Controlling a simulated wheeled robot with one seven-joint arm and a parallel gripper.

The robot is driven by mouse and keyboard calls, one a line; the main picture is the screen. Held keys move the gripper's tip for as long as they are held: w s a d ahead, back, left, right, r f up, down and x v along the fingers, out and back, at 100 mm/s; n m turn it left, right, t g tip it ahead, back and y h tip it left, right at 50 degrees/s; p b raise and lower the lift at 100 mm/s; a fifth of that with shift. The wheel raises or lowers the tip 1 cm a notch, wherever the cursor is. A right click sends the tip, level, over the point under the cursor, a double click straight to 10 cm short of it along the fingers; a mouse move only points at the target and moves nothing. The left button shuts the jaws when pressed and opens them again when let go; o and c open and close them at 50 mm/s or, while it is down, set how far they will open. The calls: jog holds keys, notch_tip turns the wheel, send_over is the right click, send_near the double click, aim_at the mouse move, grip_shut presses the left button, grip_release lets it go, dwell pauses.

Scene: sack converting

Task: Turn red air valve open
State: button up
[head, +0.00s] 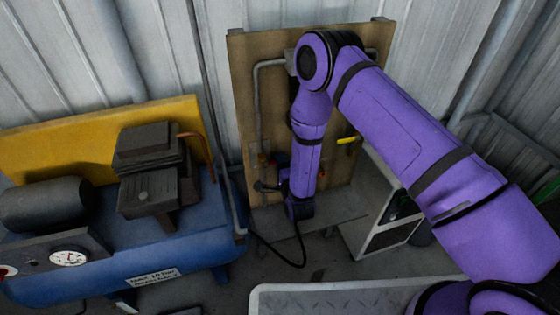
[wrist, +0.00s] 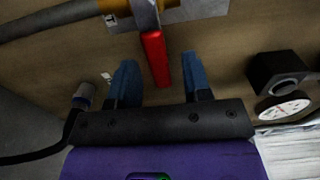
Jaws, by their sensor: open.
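The red valve handle (wrist: 155,58) shows in the wrist view as a flat lever hanging from a grey metal valve body (wrist: 146,14) on a brown board. My gripper (wrist: 160,66) is open. Its two blue fingers stand on either side of the handle's lower end, with a visible gap on each side; no contact shows. In the head view my purple arm reaches down in front of the board (head: 240,70), and my gripper and the red handle are mostly hidden or too small to make out there.
A dark block (wrist: 280,72) and a white-faced gauge (wrist: 284,107) sit right of my gripper. In the head view, a blue compressor (head: 180,255) stands left, a yellow handle (head: 348,140) is on the board, and a grey cabinet (head: 375,225) stands right.

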jog(key=shift+x, duration=0.8)
jog(key=shift+c, duration=0.3)
grip_shut()
